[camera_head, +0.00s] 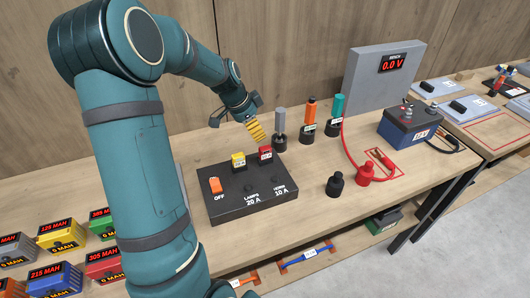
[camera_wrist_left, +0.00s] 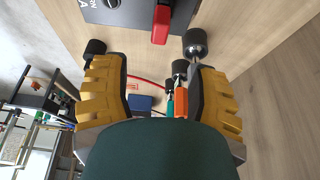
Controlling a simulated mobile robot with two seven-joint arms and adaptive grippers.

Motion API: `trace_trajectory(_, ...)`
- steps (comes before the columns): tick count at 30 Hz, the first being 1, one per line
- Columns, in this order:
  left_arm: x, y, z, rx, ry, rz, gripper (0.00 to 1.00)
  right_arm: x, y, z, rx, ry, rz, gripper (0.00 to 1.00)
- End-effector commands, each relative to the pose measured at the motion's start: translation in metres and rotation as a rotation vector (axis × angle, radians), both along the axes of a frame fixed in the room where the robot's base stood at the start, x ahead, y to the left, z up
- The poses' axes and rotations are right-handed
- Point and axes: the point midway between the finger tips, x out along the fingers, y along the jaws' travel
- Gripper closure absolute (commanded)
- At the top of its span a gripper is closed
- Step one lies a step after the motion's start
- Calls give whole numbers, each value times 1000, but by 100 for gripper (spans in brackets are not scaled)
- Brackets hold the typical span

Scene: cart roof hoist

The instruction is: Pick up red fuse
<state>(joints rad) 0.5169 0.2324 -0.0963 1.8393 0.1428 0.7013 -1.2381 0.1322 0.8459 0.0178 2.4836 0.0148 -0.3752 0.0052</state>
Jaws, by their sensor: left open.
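The red fuse (camera_head: 265,153) stands in the black fuse box (camera_head: 228,207) on the bench, at the slot labelled HORN 10 A. It also shows in the left wrist view (camera_wrist_left: 161,24), at the top between the fingers and beyond their tips. A yellow fuse (camera_head: 238,160) stands just left of it, above LAMPS 20 A. My left gripper (camera_head: 254,129), with yellow finger pads, is open and empty just above and behind the red fuse; its fingers also show in the left wrist view (camera_wrist_left: 160,78). The fuse's base is hidden in its slot. My right gripper is not in view.
Grey, orange and teal-handled tools (camera_head: 310,112) stand upright close behind the fuse box. Black (camera_head: 335,186) and red (camera_head: 366,173) terminals, a red cable and a blue battery (camera_head: 405,132) are to the right. An orange OFF switch (camera_head: 215,185) sits on the box.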

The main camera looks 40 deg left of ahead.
Motion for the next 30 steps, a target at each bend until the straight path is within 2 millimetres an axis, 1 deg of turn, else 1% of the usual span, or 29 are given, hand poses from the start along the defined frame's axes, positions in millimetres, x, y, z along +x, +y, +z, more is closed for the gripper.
trace_trajectory(1,3,-2,-11,-2,3,0,40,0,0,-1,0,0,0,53)
trace_trajectory(4,9,-5,-26,-2,3,0,40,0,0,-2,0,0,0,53)
trace_trajectory(6,12,-7,-34,-1,3,-1,40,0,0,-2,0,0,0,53)
trace_trajectory(14,17,-10,-51,0,1,0,40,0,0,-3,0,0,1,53)
trace_trajectory(21,25,-16,-83,0,1,0,40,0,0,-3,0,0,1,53)
trace_trajectory(25,28,-17,-92,1,0,0,40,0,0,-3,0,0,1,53)
trace_trajectory(30,28,-17,-92,2,-1,1,40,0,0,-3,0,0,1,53)
